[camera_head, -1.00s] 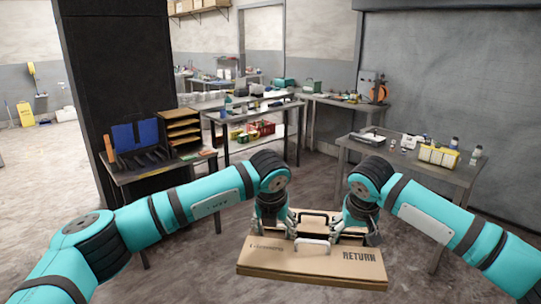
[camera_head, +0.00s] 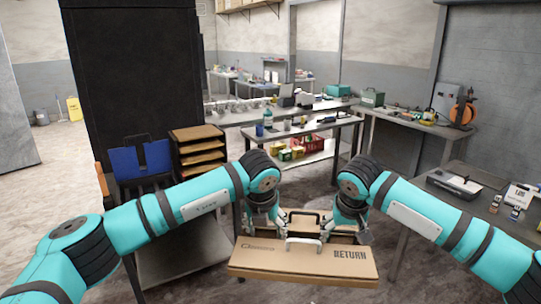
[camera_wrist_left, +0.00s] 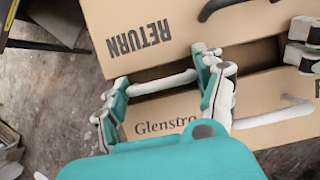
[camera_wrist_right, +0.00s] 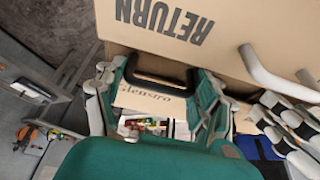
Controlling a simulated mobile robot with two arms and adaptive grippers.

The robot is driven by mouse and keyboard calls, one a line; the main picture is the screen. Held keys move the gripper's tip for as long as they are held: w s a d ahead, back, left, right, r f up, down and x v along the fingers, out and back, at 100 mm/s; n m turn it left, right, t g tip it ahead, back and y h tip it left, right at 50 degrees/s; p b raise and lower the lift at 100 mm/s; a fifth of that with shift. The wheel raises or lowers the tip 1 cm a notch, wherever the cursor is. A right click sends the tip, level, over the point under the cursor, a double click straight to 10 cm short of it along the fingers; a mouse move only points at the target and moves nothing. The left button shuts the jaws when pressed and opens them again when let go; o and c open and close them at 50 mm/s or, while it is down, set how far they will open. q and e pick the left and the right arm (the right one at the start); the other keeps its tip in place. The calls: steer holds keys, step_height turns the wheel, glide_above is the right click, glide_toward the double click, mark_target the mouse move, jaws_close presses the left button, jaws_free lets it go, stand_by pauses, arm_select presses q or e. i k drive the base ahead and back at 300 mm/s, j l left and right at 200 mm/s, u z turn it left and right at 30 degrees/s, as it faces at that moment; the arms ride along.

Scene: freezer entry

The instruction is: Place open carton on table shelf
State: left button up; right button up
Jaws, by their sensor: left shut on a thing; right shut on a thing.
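The open brown carton (camera_head: 305,262), its flap marked RETURN, is held level in front of me at the bottom of the head view. My left gripper (camera_head: 265,218) is shut on the carton at its left side. In the left wrist view its fingers (camera_wrist_left: 168,88) are around a white handle (camera_wrist_left: 162,83). My right gripper (camera_head: 345,218) is shut on the carton at its right side, beside a dark handle (camera_wrist_right: 160,78) in the right wrist view. The table (camera_head: 343,130) ahead has a lower shelf (camera_head: 318,160). The carton's inside is mostly hidden.
A red crate (camera_head: 312,145) and small boxes sit on the lower shelf. A dark pillar (camera_head: 130,70) and a wooden organizer (camera_head: 198,150) stand at the left. A bench with an orange reel (camera_head: 462,112) is at the right, with a nearer table (camera_head: 455,190).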

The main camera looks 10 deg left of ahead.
mark_target(185, 254)
steer(key=i+u, duration=0.2)
steer(key=i, duration=0.3)
steer(key=i+l+u, duration=0.2)
steer(key=i, duration=0.3)
steer(key=i+u, duration=0.2)
steer(key=i, duration=0.35)
steer(key=u, duration=0.65)
